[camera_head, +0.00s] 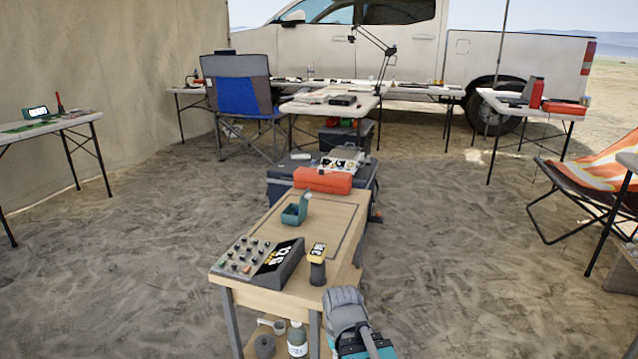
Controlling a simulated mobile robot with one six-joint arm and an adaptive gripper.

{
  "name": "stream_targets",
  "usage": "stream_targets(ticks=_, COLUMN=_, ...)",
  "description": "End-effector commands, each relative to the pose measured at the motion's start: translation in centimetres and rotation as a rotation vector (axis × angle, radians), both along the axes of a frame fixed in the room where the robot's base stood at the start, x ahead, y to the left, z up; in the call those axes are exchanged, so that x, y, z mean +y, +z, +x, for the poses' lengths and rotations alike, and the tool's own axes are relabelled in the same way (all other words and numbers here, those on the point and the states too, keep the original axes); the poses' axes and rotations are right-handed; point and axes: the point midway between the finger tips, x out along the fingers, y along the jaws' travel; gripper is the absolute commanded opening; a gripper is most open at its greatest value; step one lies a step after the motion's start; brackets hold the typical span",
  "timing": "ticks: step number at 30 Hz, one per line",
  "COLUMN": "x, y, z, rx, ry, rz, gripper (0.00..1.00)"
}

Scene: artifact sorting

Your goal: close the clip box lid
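A small teal box (293,215), which I take to be the clip box, sits on the wooden table (335,222) near its middle. A grey and teal part of my arm shows at the bottom, beside the table's front right corner and apart from the box. I cannot make out my gripper's fingers in this view.
An orange case (322,180) is behind the box. Open sandy ground lies right of the table.

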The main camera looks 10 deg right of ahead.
Motion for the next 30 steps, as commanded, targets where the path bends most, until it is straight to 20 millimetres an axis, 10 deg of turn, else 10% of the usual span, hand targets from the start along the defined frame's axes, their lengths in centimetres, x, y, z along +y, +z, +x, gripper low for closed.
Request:
stream_targets(ticks=7, x=0.0, y=3.2, z=0.0, rx=0.0, ry=0.0, rz=0.0, gripper=0.0)
stream_targets(ticks=30, x=0.0, y=3.3, z=0.0, rx=0.0, ry=0.0, rz=0.0, gripper=0.0)
